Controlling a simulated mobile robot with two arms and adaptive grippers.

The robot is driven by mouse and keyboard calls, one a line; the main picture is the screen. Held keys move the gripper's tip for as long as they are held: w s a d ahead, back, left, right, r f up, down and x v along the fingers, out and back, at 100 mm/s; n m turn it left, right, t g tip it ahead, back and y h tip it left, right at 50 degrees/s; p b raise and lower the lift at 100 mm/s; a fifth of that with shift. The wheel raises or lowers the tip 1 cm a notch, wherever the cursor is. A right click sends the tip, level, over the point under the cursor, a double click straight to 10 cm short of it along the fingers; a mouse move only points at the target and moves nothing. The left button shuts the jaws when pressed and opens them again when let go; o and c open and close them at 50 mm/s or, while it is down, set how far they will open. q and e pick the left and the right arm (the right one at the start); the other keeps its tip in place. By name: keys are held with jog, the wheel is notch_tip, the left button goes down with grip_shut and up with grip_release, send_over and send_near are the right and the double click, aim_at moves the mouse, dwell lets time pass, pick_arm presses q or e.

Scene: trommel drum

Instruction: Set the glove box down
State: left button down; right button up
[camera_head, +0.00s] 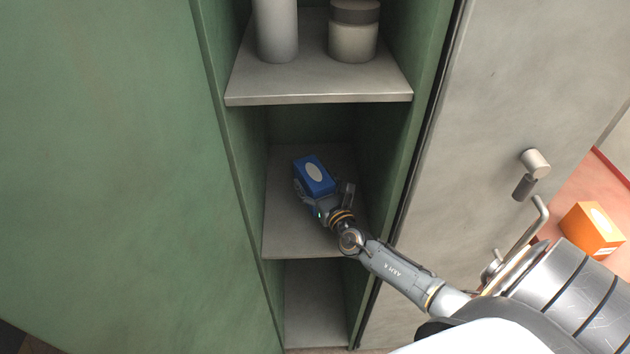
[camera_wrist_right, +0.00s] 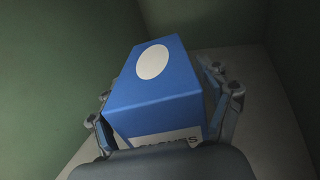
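The glove box (camera_head: 316,176) is blue with a pale oval on its top. It is inside the middle compartment of the green cabinet, over the middle shelf (camera_head: 290,235). My right gripper (camera_head: 323,192) reaches in from the lower right with its fingers on either side of the box. In the right wrist view the box (camera_wrist_right: 160,95) fills the space between the fingers, with part of its lettering showing on the near face. The fingers appear closed against its sides. Whether the box's underside touches the shelf is hidden. My left gripper is not in view.
The upper shelf (camera_head: 320,85) holds a pale cylinder (camera_head: 276,30) and a jar with a dark band (camera_head: 353,35). The cabinet's side walls are close around my right arm. A grey door (camera_head: 480,100) with a handle is at right. An orange box (camera_head: 592,230) lies beyond it.

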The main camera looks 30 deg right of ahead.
aim_at(324, 195)
dwell(0.3)
jog(key=shift+r, duration=0.15)
jog(key=s, duration=0.3)
jog(key=s+a+b, duration=0.1)
jog(key=s, duration=0.7)
jog(key=shift+a, duration=0.4)
jog(key=shift+s, duration=0.45)
jog(key=shift+c, duration=0.5)
